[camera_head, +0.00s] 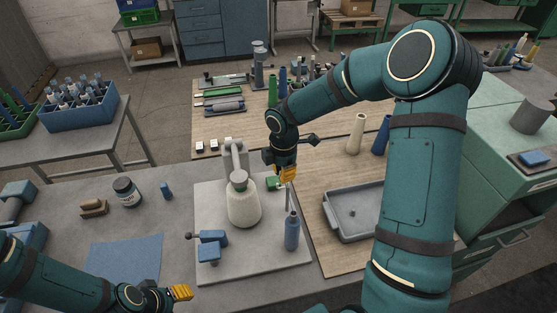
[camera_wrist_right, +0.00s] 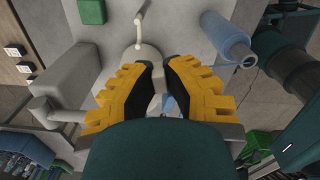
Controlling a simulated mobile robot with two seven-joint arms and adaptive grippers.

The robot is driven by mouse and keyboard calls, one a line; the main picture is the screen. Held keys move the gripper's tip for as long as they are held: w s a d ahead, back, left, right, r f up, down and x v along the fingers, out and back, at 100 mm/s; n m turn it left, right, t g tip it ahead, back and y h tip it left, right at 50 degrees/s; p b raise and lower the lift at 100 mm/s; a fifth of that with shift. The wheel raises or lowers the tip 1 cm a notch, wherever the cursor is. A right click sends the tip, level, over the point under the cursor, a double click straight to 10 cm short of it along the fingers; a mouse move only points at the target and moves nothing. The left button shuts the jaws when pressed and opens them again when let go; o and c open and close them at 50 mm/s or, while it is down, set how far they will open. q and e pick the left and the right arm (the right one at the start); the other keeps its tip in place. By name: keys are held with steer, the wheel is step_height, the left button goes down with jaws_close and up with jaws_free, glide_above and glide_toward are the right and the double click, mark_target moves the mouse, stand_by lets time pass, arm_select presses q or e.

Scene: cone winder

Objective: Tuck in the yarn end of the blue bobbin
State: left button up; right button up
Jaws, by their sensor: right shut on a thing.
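The blue bobbin (camera_head: 291,232) stands upright at the right front of the light grey winder plate (camera_head: 268,262). It also shows in the right wrist view (camera_wrist_right: 228,38), upper right. I cannot clearly make out a loose yarn end on it. My right gripper (camera_head: 287,174) is above the plate, behind and above the bobbin and apart from it. In the right wrist view its yellow fingers (camera_wrist_right: 162,66) are close together on a small pale blue thing (camera_wrist_right: 160,92), mostly hidden. My left gripper (camera_head: 181,292) is low at the front left; its jaw opening does not show.
A grey tray (camera_head: 340,228) lies to the right. A dark jar (camera_head: 126,192) and a blue mat (camera_head: 124,257) are at left.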

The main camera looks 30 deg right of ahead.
step_height(320, 180, up, 2)
steer(key=n+p, duration=0.1)
glide_above(294, 214)
steer(key=shift+w+r, duration=0.15)
steer(key=shift+w, duration=0.05)
steer(key=shift+s+f, duration=0.15)
steer(key=shift+f, duration=0.1)
arm_select(q)
step_height(294, 214, down, 2)
steer(key=b, duration=0.3)
steer(key=shift+f, duration=0.15)
arm_select(e)
step_height(294, 214, down, 3)
steer(key=shift+f, duration=0.2)
arm_select(q)
steer(key=shift+f+b, duration=0.2)
steer(key=shift+b, duration=0.2)
arm_select(e)
steer(key=shift+f, duration=0.5)
stand_by(0.5)
steer(key=o, duration=1.3)
steer(key=shift+o, duration=0.2)
